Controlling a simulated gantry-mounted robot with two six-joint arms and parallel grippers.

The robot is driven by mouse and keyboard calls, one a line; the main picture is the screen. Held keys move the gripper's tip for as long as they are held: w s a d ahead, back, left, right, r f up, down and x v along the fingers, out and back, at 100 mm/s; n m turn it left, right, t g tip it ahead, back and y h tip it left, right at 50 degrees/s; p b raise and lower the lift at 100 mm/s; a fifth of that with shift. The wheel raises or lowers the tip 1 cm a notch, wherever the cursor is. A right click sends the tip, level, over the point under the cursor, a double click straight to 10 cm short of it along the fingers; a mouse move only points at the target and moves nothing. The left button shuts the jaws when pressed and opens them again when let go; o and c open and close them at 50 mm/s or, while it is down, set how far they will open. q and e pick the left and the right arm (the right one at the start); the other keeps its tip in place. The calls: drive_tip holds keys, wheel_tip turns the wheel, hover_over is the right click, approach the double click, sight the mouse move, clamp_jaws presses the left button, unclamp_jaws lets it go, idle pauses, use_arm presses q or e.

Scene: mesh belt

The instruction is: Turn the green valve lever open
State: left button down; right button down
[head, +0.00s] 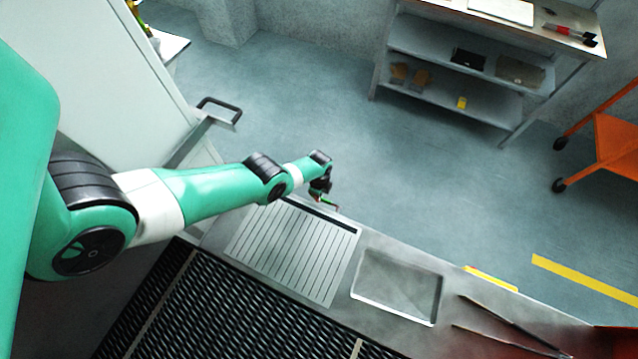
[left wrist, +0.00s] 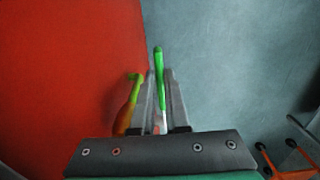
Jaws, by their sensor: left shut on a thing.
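The green valve lever (left wrist: 159,62) shows in the left wrist view as a thin bar pointing up the picture. My left gripper (left wrist: 157,84) is shut on it, with a grey finger on each side and the lever's end standing out beyond the fingertips. In the head view my left gripper (head: 322,193) is small and dark beyond the ribbed tray, and the lever cannot be told clearly there. The valve body is hidden by the gripper. My right gripper is in neither view.
A yellow-green and orange piece (left wrist: 129,106) lies beside the left finger. A red surface (left wrist: 70,75) fills the left of the wrist view. The head view shows a ribbed tray (head: 290,250), a shallow tray (head: 398,318), a dark mesh belt (head: 215,315) and open floor beyond.

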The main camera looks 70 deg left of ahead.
use_arm(q)
drive_tip(key=shift+f, duration=0.1)
idle(0.8)
drive_tip(key=shift+s+f, duration=0.15)
drive_tip(key=shift+f, duration=0.15)
wheel_tip(320, 180, down, 4)
drive_tip(key=t+h+b, duration=0.1)
drive_tip(key=b, duration=0.1)
drive_tip(key=t+h+b, duration=0.2)
drive_tip(key=b, duration=0.1)
drive_tip(key=shift+a+r+t, duration=0.15)
drive_tip(key=shift+r+t, duration=0.05)
drive_tip(key=shift+t, duration=0.1)
drive_tip(key=shift+t+h+b, duration=0.3)
drive_tip(key=shift+h+b, duration=0.05)
drive_tip(key=shift+h, duration=0.05)
drive_tip(key=shift+r, duration=0.15)
drive_tip(key=c, duration=0.9)
unclamp_jaws()
